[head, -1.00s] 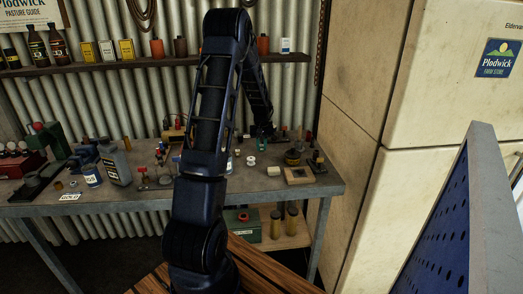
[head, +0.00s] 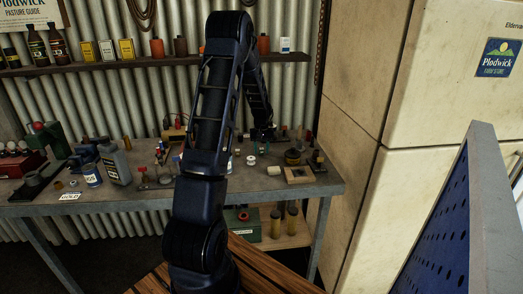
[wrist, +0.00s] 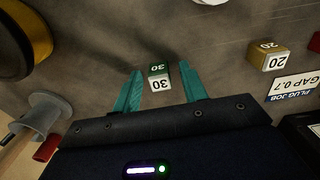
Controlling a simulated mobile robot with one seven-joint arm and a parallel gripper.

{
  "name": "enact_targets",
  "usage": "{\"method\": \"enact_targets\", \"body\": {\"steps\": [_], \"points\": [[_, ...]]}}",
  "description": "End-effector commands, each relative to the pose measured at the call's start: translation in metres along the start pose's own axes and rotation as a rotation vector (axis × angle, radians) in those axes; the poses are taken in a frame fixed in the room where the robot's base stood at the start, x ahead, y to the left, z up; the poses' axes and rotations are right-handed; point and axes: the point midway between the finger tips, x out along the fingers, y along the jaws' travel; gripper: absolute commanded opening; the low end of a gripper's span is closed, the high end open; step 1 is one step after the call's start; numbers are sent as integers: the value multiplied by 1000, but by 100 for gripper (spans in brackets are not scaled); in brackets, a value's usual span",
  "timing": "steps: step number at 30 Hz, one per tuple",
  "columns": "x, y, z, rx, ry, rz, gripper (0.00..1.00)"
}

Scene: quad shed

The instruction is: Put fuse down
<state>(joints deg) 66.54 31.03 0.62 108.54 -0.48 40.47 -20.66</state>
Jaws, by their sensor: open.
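The fuse is a small block with a green top and a pale face marked 30 (wrist: 160,78). In the wrist view it sits between the two teal fingers of my gripper (wrist: 159,88), with a visible gap on each side. My gripper is open, and the fuse appears to rest on the grey bench top. In the head view my gripper (head: 263,143) is low over the back right part of the bench (head: 130,203). The fuse is too small to make out there.
A tan block marked 20 (wrist: 268,56) and a label reading GAP 0.7 (wrist: 293,88) lie to the right in the wrist view. A grey spool-like part (wrist: 45,115) and a yellow-rimmed round thing (wrist: 28,40) are at left. A wooden tray (head: 299,175) is near the bench's right end.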

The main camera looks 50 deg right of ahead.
Motion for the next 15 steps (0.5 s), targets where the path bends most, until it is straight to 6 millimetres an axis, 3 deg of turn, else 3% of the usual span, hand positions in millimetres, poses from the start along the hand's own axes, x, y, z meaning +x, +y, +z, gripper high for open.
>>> {"method": "enact_targets", "body": {"steps": [5, 15], "points": [[-20, 0, -1, 0, 3, 2, 43], [-84, 0, -1, 1, 4, 2, 43]]}}
